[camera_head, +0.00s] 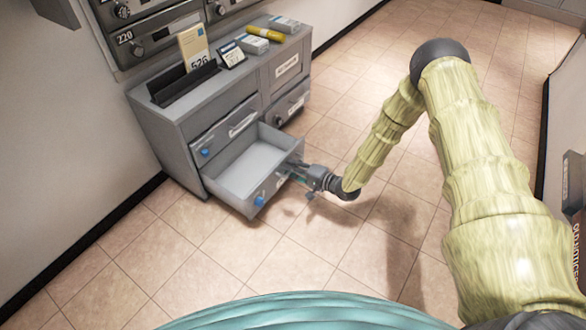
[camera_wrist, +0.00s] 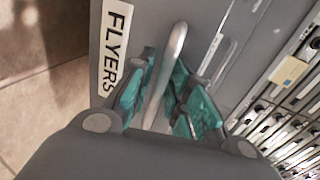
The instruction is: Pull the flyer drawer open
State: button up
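The flyer drawer (camera_head: 232,185) is the lower left drawer of a grey cabinet. It stands pulled out, and its pale inside looks empty. In the wrist view its front (camera_wrist: 215,50) bears a white FLYERS label (camera_wrist: 115,45) and a silver bar handle (camera_wrist: 172,65). My gripper (camera_head: 298,172) is at the right part of the drawer front. In the wrist view its teal fingers (camera_wrist: 158,100) stand on both sides of the handle. The fingers look closed in around the bar, though the exact contact is partly hidden.
The grey cabinet (camera_head: 150,115) stands against the wall under mailboxes (camera_head: 150,35). On its top are a card holder (camera_head: 183,83), a yellow roll (camera_head: 265,34) and small boxes. Another drawer (camera_head: 225,130) above is shut. The tiled floor (camera_head: 250,275) before the cabinet is clear.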

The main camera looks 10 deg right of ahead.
jog(key=shift+s+d, duration=0.1)
jog(key=v, duration=1.1)
jog(key=shift+s+d, duration=0.25)
jog(key=shift+s, duration=0.05)
jog(key=shift+r, duration=0.1)
jog(key=s+a+f+n+g+h+p, duration=0.2)
jog(key=s+a+f+g+h, duration=0.1)
jog(key=s, duration=0.7)
jog(key=s+a+f+n+g+h+p, duration=0.1)
jog(key=s+a+f+n+g+h, duration=0.2)
jog(key=s, duration=0.6)
jog(key=s+d+r+n+g+h+p, duration=0.1)
jog(key=s+d+r+n+g+h, duration=0.15)
jog(key=s, duration=0.75)
jog(key=s+d+r+n+g+h+p, duration=0.1)
jog(key=s+d+n+g+h, duration=0.15)
jog(key=s, duration=0.75)
notch_tip(320, 180, up, 38)
jog(key=m+p, duration=0.1)
jog(key=p, duration=3.6)
jog(key=shift+a+p, duration=0.25)
jog(key=shift+p, duration=0.15)
